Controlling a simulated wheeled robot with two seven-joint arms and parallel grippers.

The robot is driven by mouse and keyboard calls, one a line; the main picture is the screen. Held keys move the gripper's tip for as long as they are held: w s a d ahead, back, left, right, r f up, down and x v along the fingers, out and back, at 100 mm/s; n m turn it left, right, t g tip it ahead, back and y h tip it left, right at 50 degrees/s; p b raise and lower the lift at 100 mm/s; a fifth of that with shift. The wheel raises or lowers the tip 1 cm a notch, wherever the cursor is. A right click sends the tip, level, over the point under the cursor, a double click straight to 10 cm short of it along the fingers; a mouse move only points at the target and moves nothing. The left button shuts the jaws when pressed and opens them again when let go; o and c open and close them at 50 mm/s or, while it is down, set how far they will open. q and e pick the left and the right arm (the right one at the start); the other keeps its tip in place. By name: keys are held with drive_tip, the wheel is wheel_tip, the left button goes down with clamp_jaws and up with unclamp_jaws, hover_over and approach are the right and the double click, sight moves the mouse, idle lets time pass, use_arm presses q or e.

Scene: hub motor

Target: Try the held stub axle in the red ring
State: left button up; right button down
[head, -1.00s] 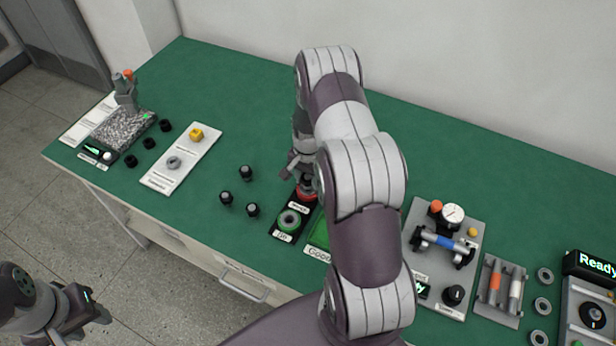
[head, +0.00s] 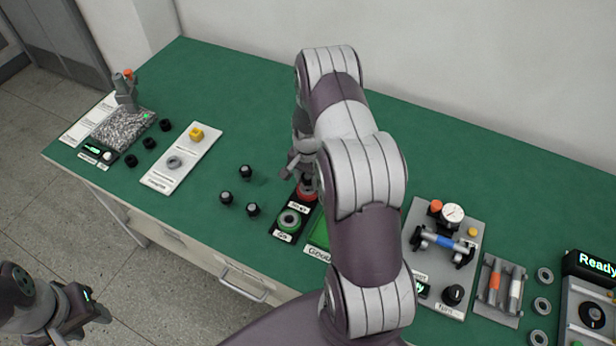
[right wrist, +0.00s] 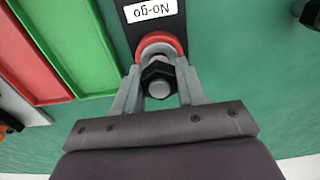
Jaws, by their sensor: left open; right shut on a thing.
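My right gripper (head: 305,178) is shut on a stub axle (right wrist: 158,82), which has a black hex collar and a grey round end in the right wrist view. The red ring (head: 306,195) sits on the black gauge plate, by the No-go label. It also shows in the right wrist view (right wrist: 160,40), just beyond the axle and partly covered by it. I cannot tell whether the axle's tip is in the ring or just above it. The green ring (head: 289,220) is in front, by the Go label. My left gripper (head: 88,308) is open and empty, off the table's front edge.
Several black stub axles stand left of the gauge, one here (head: 226,198). A green Good tray (head: 319,236) lies right of the gauge, partly behind my right arm. A dial-gauge fixture (head: 446,255) stands further right. The green tabletop at back left is clear.

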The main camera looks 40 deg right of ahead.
drive_tip(key=shift+f+b, duration=0.35)
drive_tip(key=shift+f, duration=0.15)
idle(0.5)
drive_tip(key=shift+r, duration=0.2)
idle(0.6)
drive_tip(key=shift+r+p, duration=0.55)
drive_tip(key=shift+p, duration=0.05)
wheel_tip(320, 180, up, 4)
drive_tip(key=p, duration=0.3)
drive_tip(key=shift+f, duration=0.1)
